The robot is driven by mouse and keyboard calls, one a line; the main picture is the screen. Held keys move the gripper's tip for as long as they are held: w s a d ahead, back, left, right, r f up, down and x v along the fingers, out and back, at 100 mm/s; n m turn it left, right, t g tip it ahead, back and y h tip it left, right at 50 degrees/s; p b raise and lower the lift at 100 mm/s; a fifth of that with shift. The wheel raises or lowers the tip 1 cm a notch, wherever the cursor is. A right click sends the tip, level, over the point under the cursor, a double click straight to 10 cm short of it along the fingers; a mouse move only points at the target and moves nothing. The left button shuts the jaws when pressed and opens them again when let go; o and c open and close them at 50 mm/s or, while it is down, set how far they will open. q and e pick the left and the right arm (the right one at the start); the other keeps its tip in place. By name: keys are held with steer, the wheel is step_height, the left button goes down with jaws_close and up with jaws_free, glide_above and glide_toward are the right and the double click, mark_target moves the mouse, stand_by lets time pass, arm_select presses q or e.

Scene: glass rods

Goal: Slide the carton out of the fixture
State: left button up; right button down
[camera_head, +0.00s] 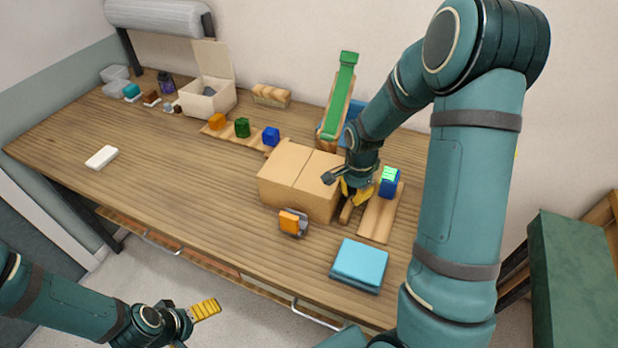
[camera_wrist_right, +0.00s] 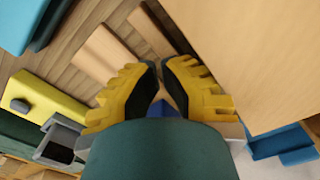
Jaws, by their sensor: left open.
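The carton (camera_head: 300,180), a tan cardboard box with a seam across its top, sits at the middle of the table. Its side fills the upper right of the right wrist view (camera_wrist_right: 250,50). No separate fixture around it can be made out; a wooden strip (camera_head: 346,212) lies along its right side. My right gripper (camera_head: 355,188) is low beside the carton's right face, fingers pointing down. Its yellow fingers (camera_wrist_right: 161,75) have a narrow gap between the tips, with nothing clearly held. My left gripper (camera_head: 206,310) is open and empty, in front of the table, far from the carton.
A wooden board (camera_head: 378,218) and a blue block with a green top (camera_head: 389,182) are right of my right gripper. An orange-and-grey item (camera_head: 292,222) and a blue pad (camera_head: 359,264) lie in front. A green ramp (camera_head: 339,100) stands behind.

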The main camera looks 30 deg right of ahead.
mark_target(316, 172)
steer(key=shift+w+a, duration=0.25)
steer(key=shift+w, duration=0.3)
steer(key=shift+w+a+r+p, duration=0.1)
steer(key=shift+w+a, duration=0.9)
steer(key=shift+w, duration=0.25)
steer(key=shift+w+a+f+p, duration=0.1)
steer(key=shift+w+a, duration=0.9)
steer(key=shift+w, duration=0.25)
steer(key=shift+w+a+r+p, duration=0.1)
steer(key=shift+w+a, duration=0.9)
steer(key=shift+w, duration=0.25)
steer(key=shift+s+d, duration=0.55)
steer(key=shift+s, duration=0.2)
steer(key=shift+s+d, duration=0.55)
steer(key=shift+s, duration=0.15)
step_height(316, 172, up, 4)
steer(key=p, duration=0.3)
step_height(316, 172, up, 8)
steer(key=p, duration=0.6)
